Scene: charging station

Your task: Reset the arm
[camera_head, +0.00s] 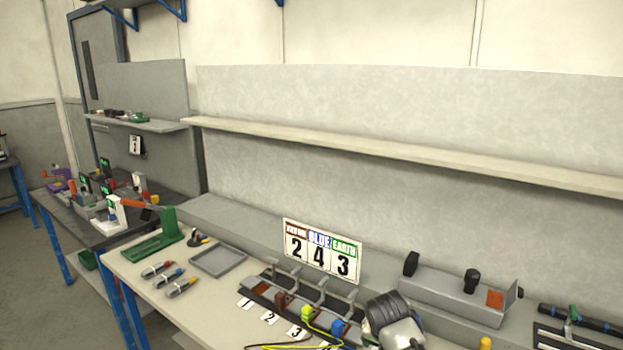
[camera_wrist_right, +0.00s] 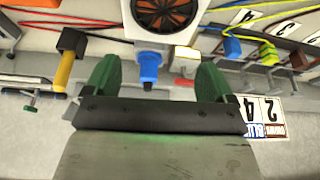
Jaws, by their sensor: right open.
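My right gripper (camera_wrist_right: 155,72) shows in the right wrist view with two green fingers set wide apart. Nothing is clamped between them. A blue connector (camera_wrist_right: 149,66) appears in the gap between the fingers, below a white box with an orange-bladed fan (camera_wrist_right: 166,14); I cannot tell how far it is from the fingers. In the head view, a black ribbed and grey shape (camera_head: 388,312) stands at the bottom edge; I cannot tell whether it is part of my arm. My left gripper is not in view.
A workbench (camera_head: 140,277) carries a sign with 2, 4, 3 (camera_head: 322,250), a grey tray (camera_head: 218,260), a green stand (camera_head: 160,237) and several coloured connectors along a rack. A shelf (camera_head: 400,150) runs above. A grey fixture with black knobs (camera_head: 450,290) stands at right.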

